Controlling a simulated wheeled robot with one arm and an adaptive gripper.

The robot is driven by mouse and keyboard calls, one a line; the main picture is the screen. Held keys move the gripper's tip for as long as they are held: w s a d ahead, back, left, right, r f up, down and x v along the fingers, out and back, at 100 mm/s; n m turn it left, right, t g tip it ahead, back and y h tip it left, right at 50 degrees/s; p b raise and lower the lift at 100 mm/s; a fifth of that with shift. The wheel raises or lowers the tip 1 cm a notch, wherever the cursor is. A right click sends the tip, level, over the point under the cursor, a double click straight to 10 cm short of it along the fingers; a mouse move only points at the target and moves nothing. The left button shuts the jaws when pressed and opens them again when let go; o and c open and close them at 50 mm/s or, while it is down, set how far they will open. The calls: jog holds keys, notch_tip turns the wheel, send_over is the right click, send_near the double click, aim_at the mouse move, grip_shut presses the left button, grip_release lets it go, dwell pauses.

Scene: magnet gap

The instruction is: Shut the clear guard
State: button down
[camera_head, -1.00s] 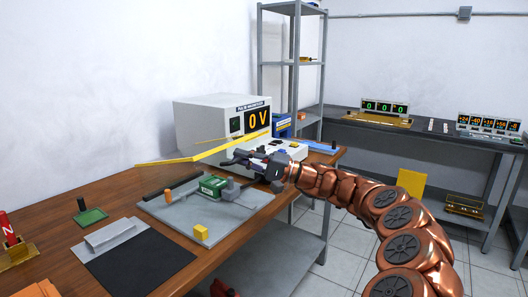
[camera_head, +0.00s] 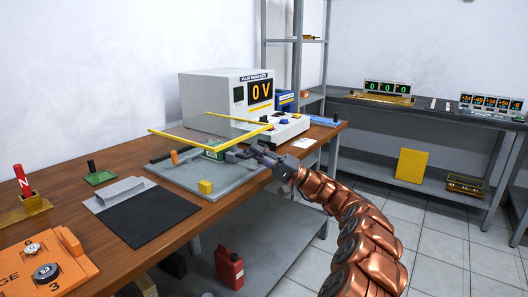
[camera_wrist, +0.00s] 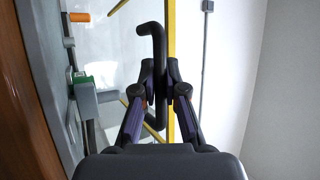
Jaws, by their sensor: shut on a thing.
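The clear guard (camera_head: 216,128) is a see-through panel with yellow edges, standing over a grey base plate (camera_head: 178,178) on the wooden bench. It sits above the plate and looks slightly tilted. A green block (camera_head: 212,154) is partly hidden beneath it. My gripper (camera_head: 238,153) is at the guard's near right side. In the wrist view my gripper (camera_wrist: 160,92) is shut on a black bent handle (camera_wrist: 157,45) beside the guard's yellow edge (camera_wrist: 171,35). The handle's join to the guard is not clear.
A pulse magnetizer box (camera_head: 225,100) reading 0 V stands behind the guard. A yellow block (camera_head: 205,187) sits on the plate's front corner, and an orange post (camera_head: 174,157) stands near its left side. A black mat (camera_head: 150,215) lies in front.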

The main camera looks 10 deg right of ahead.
jog(key=shift+s+a+f+n+g, duration=0.2)
jog(key=shift+a+f+n+g, duration=0.1)
jog(key=shift+a+f+g, duration=0.15)
jog(key=shift+d+f, duration=0.1)
jog(key=shift+f, duration=0.05)
jog(key=shift+d+f+b, duration=0.1)
jog(key=shift+d+b, duration=0.1)
jog(key=shift+b, duration=0.1)
jog(key=c, duration=1.5)
grip_release()
jog(key=shift+t, duration=0.25)
jog(key=shift+w+d, duration=0.1)
jog(key=shift+d, duration=0.1)
jog(key=shift+d, duration=0.15)
jog(key=v, duration=1.1)
jog(key=shift+d+f, duration=0.15)
jog(key=shift+f, duration=0.2)
